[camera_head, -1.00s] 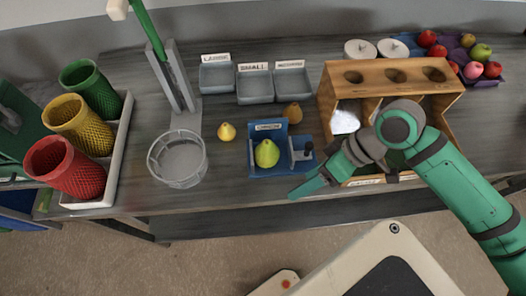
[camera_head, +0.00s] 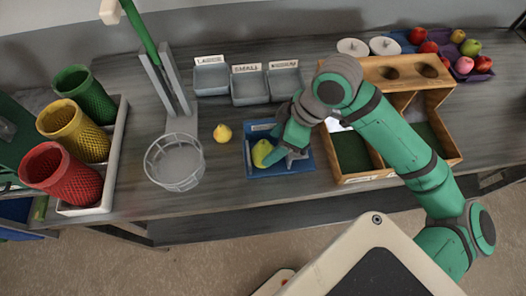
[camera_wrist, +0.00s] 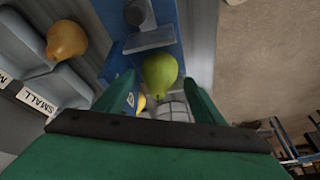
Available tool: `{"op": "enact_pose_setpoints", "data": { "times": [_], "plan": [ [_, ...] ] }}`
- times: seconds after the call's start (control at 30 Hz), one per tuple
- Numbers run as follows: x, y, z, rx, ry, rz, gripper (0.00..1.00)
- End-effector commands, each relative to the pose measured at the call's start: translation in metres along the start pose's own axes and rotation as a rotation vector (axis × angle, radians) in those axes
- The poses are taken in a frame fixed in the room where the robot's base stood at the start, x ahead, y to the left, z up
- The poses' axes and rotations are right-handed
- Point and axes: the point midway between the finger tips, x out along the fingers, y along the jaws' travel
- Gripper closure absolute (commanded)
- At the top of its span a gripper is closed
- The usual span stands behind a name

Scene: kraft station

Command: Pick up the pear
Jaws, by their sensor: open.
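A green pear (camera_head: 262,150) sits on the blue caliper stand (camera_head: 250,171) on the table; its right side is partly covered by my gripper. My gripper (camera_head: 277,152) is open over the stand, its fingers reaching down beside the pear. In the wrist view the green pear (camera_wrist: 160,72) lies between and just beyond the two green fingertips (camera_wrist: 157,80); I cannot tell whether they touch it. A yellow pear (camera_head: 222,133) stands on the table left of the stand.
A clear round basket (camera_head: 175,162) stands left of the yellow pear. Labelled grey trays (camera_head: 249,92) are behind. A wooden box (camera_head: 352,177) stands close on the right, under my arm. Red, yellow and green mesh cups (camera_head: 64,175) are at far left.

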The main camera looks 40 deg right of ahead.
Motion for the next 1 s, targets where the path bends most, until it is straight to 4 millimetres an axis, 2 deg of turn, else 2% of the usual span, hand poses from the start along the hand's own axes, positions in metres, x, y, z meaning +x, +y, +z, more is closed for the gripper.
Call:
{"op": "enact_pose_setpoints", "data": {
  "times": [0.4,0.73,0.9,1.0],
  "plan": [
    [0.046,0.000,0.002,0.001,0.001,-0.003,0.37],
    [0.052,0.001,0.003,0.001,0.000,-0.001,0.37],
    [0.052,0.001,0.003,0.001,0.000,-0.002,0.74],
    [0.052,0.001,0.002,0.001,0.000,-0.001,0.78]
  ]
}}
